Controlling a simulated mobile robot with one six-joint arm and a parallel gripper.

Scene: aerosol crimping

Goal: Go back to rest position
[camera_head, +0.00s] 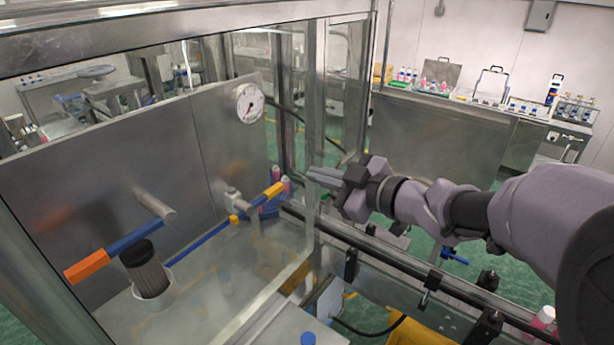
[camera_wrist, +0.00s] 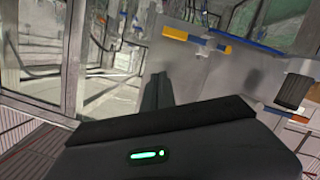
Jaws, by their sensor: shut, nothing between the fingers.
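My gripper (camera_head: 324,178) is at the right side of the metal-framed machine enclosure in the head view, its fingers pointing left toward the inside. The fingers are together and nothing is between them. In the wrist view the closed fingers (camera_wrist: 157,92) stand up in the middle, in front of the grey panel. The lever with a yellow end (camera_head: 273,190) is a little left of my fingertips and apart from them in the head view; it also shows in the wrist view (camera_wrist: 182,35). My arm comes in from the right.
The enclosure frame (camera_head: 316,100) has an upright post close to my gripper. A blue lever with an orange end (camera_head: 87,265) and a dark ribbed cylinder (camera_head: 145,270) are at left. A pressure gauge (camera_head: 249,103) is on the back panel. A bench (camera_head: 440,128) with bottles stands behind.

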